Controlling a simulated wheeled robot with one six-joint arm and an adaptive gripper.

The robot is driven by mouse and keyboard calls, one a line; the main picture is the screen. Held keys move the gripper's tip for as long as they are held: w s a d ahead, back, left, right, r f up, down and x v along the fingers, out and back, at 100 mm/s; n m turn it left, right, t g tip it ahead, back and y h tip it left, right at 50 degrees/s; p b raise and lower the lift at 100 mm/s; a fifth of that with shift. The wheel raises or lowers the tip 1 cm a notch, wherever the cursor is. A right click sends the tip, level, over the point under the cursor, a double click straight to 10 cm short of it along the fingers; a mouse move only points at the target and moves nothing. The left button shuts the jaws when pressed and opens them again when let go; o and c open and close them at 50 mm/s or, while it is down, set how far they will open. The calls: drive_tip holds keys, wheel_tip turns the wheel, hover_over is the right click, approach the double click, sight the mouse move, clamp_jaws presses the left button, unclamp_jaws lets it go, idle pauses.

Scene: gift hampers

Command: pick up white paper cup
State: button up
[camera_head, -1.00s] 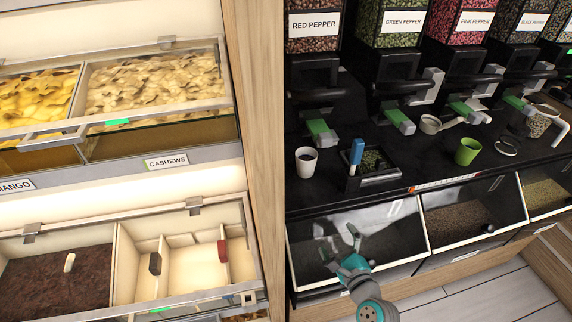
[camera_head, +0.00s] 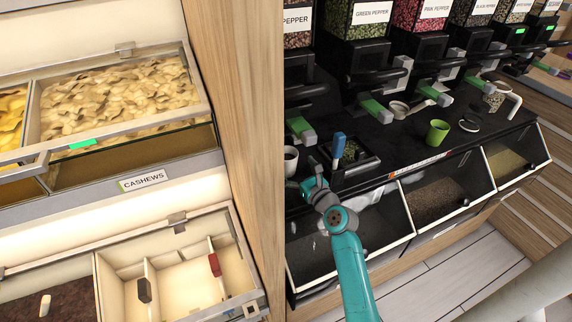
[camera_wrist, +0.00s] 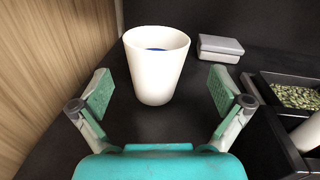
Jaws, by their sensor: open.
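The white paper cup (camera_head: 290,161) stands upright on the black counter at its left end, near the wooden side panel. In the wrist view the cup (camera_wrist: 157,78) is centred ahead, its base reaching back toward the space between the fingertips. In the wrist view my gripper (camera_wrist: 160,92) is open, with one green-padded finger on each side and clear space between each pad and the cup.
A black tray (camera_head: 371,172) with green seeds and a blue-handled scoop (camera_head: 338,146) stands to the right. A green cup (camera_head: 437,133) is farther right. A dispenser lever (camera_head: 301,130) hangs close behind the white cup. The wooden panel (camera_wrist: 62,65) is close on the left.

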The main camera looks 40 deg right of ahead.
sight(286, 156)
drive_tip(key=shift+w+d+r, duration=0.1)
drive_tip(key=shift+w+d, duration=0.1)
drive_tip(key=shift+w, duration=1.2)
drive_tip(key=shift+w+d+r, duration=0.1)
drive_tip(key=shift+w+d, duration=0.05)
drive_tip(key=shift+w, duration=1.25)
drive_tip(key=c, duration=1.5)
drive_tip(key=shift+o, duration=0.2)
drive_tip(key=shift+r, duration=0.15)
drive_tip(key=shift+r, duration=1.5)
drive_tip(key=s+a, duration=0.3)
drive_tip(key=s, duration=1.4)
drive_tip(key=shift+s, duration=0.25)
drive_tip(key=shift+s+a, duration=0.15)
